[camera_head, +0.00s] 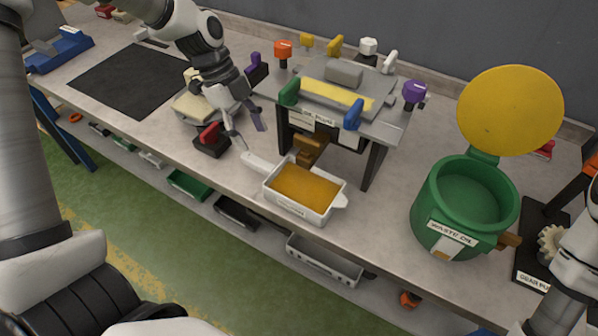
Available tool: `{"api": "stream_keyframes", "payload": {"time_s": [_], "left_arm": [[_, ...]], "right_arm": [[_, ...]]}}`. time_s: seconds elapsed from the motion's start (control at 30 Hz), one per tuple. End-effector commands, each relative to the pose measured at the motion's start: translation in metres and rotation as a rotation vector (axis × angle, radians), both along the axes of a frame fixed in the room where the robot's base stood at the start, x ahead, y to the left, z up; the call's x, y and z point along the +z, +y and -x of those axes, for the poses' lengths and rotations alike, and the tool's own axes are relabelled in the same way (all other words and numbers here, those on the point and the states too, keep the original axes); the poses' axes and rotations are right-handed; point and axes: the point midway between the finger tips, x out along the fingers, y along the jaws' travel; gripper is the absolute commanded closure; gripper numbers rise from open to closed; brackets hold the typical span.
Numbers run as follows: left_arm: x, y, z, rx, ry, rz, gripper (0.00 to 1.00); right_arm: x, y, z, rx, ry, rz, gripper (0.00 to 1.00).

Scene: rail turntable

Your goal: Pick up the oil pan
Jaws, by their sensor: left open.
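The oil pan (292,208) is a white rectangular tray filled with amber oil, with a pale handle (257,163) at its left and a spout at its right. It stands on the workbench just in front of the grey drain stand. My left gripper (247,132) is open and empty, its fingers pointing down above and slightly left of the pan's handle, apart from it as far as I can tell. My right arm shows at the lower right edge; its gripper is outside the picture.
A green waste oil can (462,213) with a yellow lid (510,110) raised stands right of the pan. The drain stand (386,128) with coloured knobs rises behind. A red-topped black block (211,141) is close to my left gripper. A black mat (133,79) lies at left.

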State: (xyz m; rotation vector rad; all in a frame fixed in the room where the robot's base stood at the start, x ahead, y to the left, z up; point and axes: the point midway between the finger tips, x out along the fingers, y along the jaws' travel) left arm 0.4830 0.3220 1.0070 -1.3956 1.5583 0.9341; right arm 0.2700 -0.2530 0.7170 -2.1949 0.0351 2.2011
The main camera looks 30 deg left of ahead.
Motion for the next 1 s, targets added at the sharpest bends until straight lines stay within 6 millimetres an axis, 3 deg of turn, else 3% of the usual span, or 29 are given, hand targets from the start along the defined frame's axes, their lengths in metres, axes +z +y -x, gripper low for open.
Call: {"api": "stream_keyframes", "payload": {"time_s": [0.1, 0.37, 0.53, 0.8, 0.97, 1.0], "left_arm": [[-0.024, -0.01, 0.002, 0.0, 0.006, -0.003, 0.44], [-0.056, -0.022, 0.003, 0.0, 0.005, -0.002, 0.44], [-0.087, -0.032, 0.004, -0.001, 0.005, -0.002, 0.44], [-0.093, -0.034, 0.004, 0.0, 0.001, -0.001, 0.44], [-0.093, -0.034, 0.004, 0.0, 0.001, -0.001, 1.0], [-0.093, -0.034, 0.004, 0.0, 0.001, -0.001, 1.0]], "right_arm": [[0.004, 0.0, 0.0, 0.0, 0.001, 0.0, 1.0], [0.01, 0.0, 0.0, 0.0, 0.0, 0.0, 1.0], [0.013, 0.0, 0.0, 0.0, 0.0, 0.0, 1.0], [0.012, 0.0, 0.0, 0.0, 0.0, 0.0, 1.0], [0.012, 0.0, 0.0, 0.0, 0.0, 0.0, 1.0], [0.012, 0.0, 0.0, 0.0, 0.0, 0.0, 1.0]]}}
